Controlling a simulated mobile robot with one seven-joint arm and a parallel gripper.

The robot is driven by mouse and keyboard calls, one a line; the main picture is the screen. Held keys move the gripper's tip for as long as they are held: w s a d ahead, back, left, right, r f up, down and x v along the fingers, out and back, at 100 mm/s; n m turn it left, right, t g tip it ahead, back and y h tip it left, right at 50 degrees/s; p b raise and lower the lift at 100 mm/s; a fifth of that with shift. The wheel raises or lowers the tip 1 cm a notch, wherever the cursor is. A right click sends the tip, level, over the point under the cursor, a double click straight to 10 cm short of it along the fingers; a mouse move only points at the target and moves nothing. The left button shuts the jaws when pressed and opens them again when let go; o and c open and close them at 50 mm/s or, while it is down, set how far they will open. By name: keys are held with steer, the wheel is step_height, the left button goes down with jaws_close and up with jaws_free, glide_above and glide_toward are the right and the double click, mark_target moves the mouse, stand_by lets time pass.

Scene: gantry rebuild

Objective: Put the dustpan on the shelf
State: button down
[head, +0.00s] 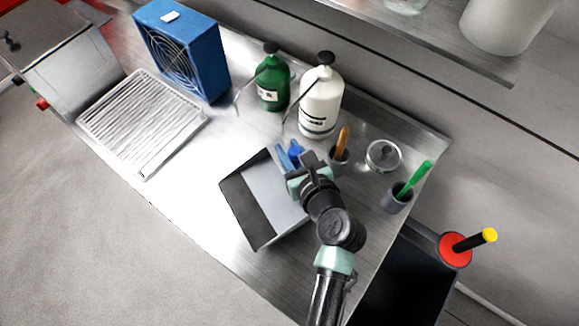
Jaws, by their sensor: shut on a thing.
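The dustpan (270,195) is a grey pan with a dark wall along its left side, in the middle of the head view. It is over the steel worktop, and I cannot tell whether it touches the worktop. My gripper (289,154) is at the dustpan's far right edge, shut on it. Blue pieces show at the gripper's end; the exact grip is hidden by my wrist. My arm covers the dustpan's right side. A metal shelf (470,62) runs across the top right, behind the worktop.
A white bucket (505,22) and a glass vessel (405,4) stand on the shelf. Green (272,82) and white (320,100) pump bottles, a blue fan (190,50), a wire rack (140,120), two grey cups and a lidded jar (384,156) occupy the worktop.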

mark_target(266, 184)
steer(key=shift+w+f+b, duration=0.15)
steer(key=shift+f+b, duration=0.55)
steer(key=shift+f, duration=3.3)
steer(key=c, duration=1)
jaws_free()
steer(key=shift+f, duration=0.15)
steer(key=shift+c, duration=0.2)
steer(key=o, duration=0.4)
